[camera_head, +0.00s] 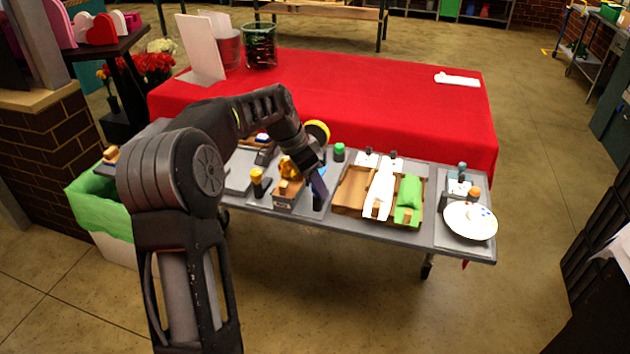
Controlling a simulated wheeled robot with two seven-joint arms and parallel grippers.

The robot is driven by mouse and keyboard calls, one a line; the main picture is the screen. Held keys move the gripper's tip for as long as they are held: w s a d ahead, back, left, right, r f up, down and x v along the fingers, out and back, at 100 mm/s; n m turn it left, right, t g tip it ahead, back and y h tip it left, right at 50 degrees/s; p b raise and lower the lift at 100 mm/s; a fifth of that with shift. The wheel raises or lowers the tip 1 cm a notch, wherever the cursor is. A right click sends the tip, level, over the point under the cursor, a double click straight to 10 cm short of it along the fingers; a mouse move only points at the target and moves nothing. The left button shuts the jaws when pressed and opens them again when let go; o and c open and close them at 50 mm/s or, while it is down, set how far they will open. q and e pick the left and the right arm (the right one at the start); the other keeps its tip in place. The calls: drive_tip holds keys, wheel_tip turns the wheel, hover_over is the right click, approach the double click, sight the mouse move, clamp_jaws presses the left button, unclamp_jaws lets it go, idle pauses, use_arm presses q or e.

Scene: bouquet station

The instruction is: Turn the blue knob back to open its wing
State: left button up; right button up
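The blue knob (319,184) is a small blue piece on a dark post at the table's front edge, partly covered by my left gripper. My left gripper (312,176) reaches down over it from behind and the left. Its fingertips are small and dark here, so I cannot tell whether they are closed on the knob or only beside it. I cannot make out which part is the blue knob's wing. My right gripper is out of view.
A yellow-topped knob (257,182) stands left of the gripper and a green knob (339,152) behind it. A white plate (470,221) is at the table's right end. A red-covered table (400,105) stands behind, mostly bare. The floor in front is clear.

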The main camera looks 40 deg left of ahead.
use_arm(q)
drive_tip(key=shift+r, duration=0.1)
drive_tip(key=v, duration=0.7)
drive_tip(key=shift+r, duration=0.25)
drive_tip(key=shift+s+a, duration=0.1)
drive_tip(key=shift+s, duration=0.05)
idle(0.3)
